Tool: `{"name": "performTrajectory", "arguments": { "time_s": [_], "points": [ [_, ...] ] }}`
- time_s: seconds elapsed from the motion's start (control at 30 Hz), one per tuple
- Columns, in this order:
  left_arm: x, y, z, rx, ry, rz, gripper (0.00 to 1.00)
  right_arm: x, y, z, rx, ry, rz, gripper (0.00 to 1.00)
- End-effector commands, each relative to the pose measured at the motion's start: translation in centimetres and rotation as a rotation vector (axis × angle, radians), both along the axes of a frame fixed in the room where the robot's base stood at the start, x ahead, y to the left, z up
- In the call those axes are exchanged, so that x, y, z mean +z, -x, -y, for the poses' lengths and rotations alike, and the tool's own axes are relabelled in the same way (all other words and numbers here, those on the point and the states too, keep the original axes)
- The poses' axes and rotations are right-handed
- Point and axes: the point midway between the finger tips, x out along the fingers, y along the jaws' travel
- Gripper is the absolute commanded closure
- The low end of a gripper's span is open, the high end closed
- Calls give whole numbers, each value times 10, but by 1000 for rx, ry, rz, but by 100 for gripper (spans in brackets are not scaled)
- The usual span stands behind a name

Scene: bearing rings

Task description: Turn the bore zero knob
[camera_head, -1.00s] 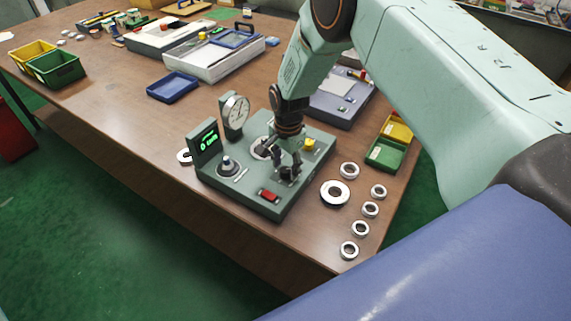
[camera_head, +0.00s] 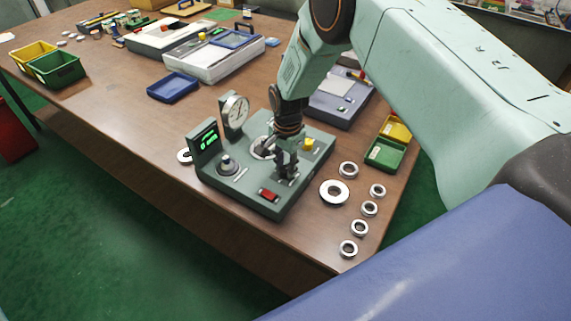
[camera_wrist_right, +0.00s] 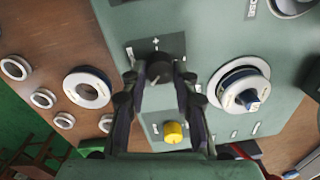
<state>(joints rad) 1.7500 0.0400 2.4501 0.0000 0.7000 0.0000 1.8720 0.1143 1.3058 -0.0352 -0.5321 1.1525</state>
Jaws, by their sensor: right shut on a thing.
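A green gauge device (camera_head: 240,194) stands on the table, with a round dial (camera_head: 236,110) and a small green-lit display (camera_head: 208,141). The black knob (camera_wrist_right: 159,68) sits on a dark plate with a plus mark in the right wrist view. My right gripper (camera_head: 287,172) points down over the device. In the right wrist view its fingers (camera_wrist_right: 158,79) are closed around the knob from both sides. In the head view the fingers mostly hide the knob. My left gripper is not in view.
A yellow button (camera_head: 309,145) and a red switch (camera_head: 268,195) are near the knob. A post with a ring (camera_wrist_right: 240,87) stands beside it. Several loose metal rings, one larger ring (camera_head: 334,192) among them, lie right of the device. A green bin (camera_head: 386,154) is beyond.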

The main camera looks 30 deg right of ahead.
Motion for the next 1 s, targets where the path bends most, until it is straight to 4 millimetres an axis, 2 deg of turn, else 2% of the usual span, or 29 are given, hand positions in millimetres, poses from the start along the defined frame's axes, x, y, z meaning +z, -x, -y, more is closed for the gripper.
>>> {"name": "performTrajectory", "arguments": {
  "time_s": [0.37,1.0],
  "points": [
    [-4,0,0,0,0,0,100,2,-2,0,108,-1,4,100],
    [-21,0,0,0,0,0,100,2,-5,0,687,-1,8,100]
  ]
}}
